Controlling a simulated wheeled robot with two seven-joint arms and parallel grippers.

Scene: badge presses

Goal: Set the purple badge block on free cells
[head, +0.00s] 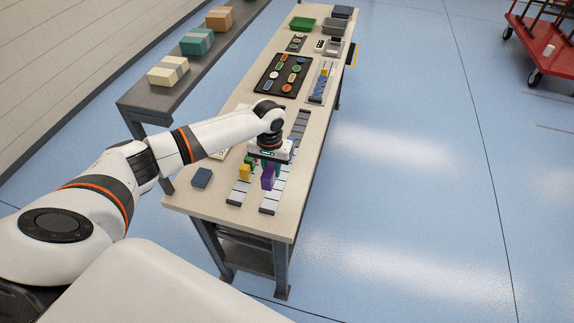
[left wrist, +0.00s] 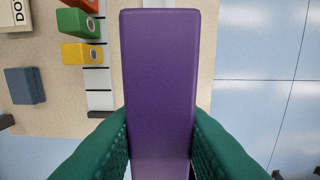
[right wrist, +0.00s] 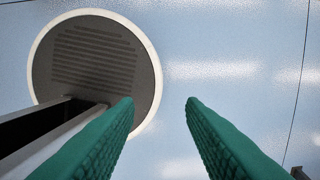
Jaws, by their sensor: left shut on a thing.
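The purple badge block (head: 267,179) is held upright in my left gripper (head: 268,158), above the near part of the right cell strip (head: 270,207). In the left wrist view the purple block (left wrist: 160,80) is clamped between the green fingers (left wrist: 160,145) and hides what lies under it. On the left cell strip (head: 236,196) stand a yellow block (head: 244,172) and a green one; the left wrist view shows the yellow block (left wrist: 82,54), green block (left wrist: 78,23) and a red one. Cells nearer than the yellow block look bare. My right gripper (right wrist: 160,102) is open and empty, over the floor.
A dark blue block (head: 202,178) lies on the table (head: 185,201) left of the strips. Farther back are a black tray (head: 262,88) of round badges, a rack (head: 321,85), and a green bin (head: 303,24). The table's right edge is close to the right strip.

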